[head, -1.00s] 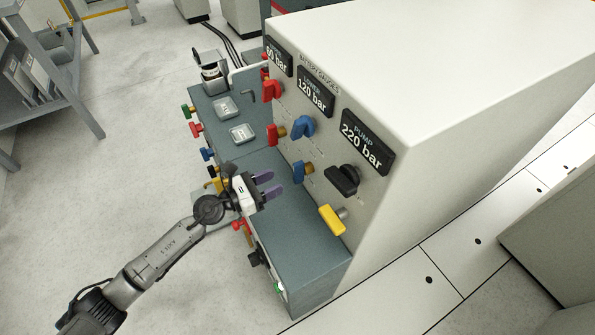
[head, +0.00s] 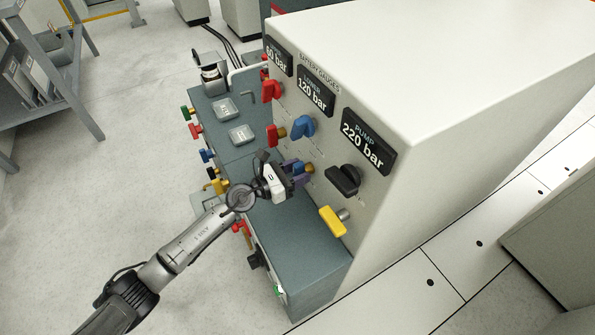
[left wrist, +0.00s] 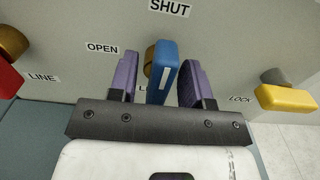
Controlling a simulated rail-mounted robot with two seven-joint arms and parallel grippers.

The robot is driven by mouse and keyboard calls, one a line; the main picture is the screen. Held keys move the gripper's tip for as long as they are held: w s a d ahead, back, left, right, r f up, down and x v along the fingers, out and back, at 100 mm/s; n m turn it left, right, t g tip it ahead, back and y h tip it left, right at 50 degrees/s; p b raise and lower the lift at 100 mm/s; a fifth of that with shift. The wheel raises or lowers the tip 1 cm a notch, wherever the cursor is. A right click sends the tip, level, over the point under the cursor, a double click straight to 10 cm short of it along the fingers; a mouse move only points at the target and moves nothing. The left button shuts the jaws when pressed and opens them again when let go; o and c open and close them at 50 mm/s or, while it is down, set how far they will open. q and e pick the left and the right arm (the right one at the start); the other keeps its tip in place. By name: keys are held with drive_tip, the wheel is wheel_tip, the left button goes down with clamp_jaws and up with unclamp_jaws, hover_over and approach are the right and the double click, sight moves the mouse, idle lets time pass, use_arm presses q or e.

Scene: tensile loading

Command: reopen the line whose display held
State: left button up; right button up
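The gauge panel shows three dark displays: 60 bar (head: 279,57), LOWER 120 bar (head: 315,91) and PUMP 220 bar (head: 364,142). Below the middle display are an upper blue handle (head: 302,126) and a lower blue handle (left wrist: 163,72) on a brass stem. My left gripper (head: 300,172) is at the lower blue handle. The handle points down from the stem, under the SHUT label (left wrist: 170,7). My right gripper is out of view.
Red handles (head: 271,91) are to the left, one marked LINE in the wrist view. A black knob (head: 343,180) and a yellow handle (head: 332,220), beside a LOCK label, are to the right. The teal bench (head: 300,250) below is clear near the panel.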

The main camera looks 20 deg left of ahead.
use_arm(q)
clamp_jaws()
drive_tip(key=n+p, duration=0.2)
drive_tip(key=n, duration=0.1)
drive_tip(key=shift+w+r+p, duration=0.1)
drive_tip(key=shift+r+p, duration=0.1)
drive_tip(key=shift+p, duration=0.2)
drive_tip(key=n+p, duration=0.4)
drive_tip(key=n, duration=0.1)
drive_tip(key=shift+w+a+f, duration=0.1)
drive_tip(key=shift+a, duration=0.1)
drive_tip(key=n+p, duration=0.2)
drive_tip(key=n, duration=0.1)
drive_tip(key=n+p, duration=0.2)
drive_tip(key=n, duration=0.1)
drive_tip(key=shift+w+a+f, duration=0.1)
drive_tip(key=shift+f, duration=0.1)
drive_tip(key=n+p, duration=0.2)
drive_tip(key=n, duration=0.1)
drive_tip(key=shift+f, duration=0.15)
drive_tip(key=shift+n, duration=0.3)
drive_tip(key=shift+f+n, duration=0.15)
drive_tip(key=shift+n, duration=0.15)
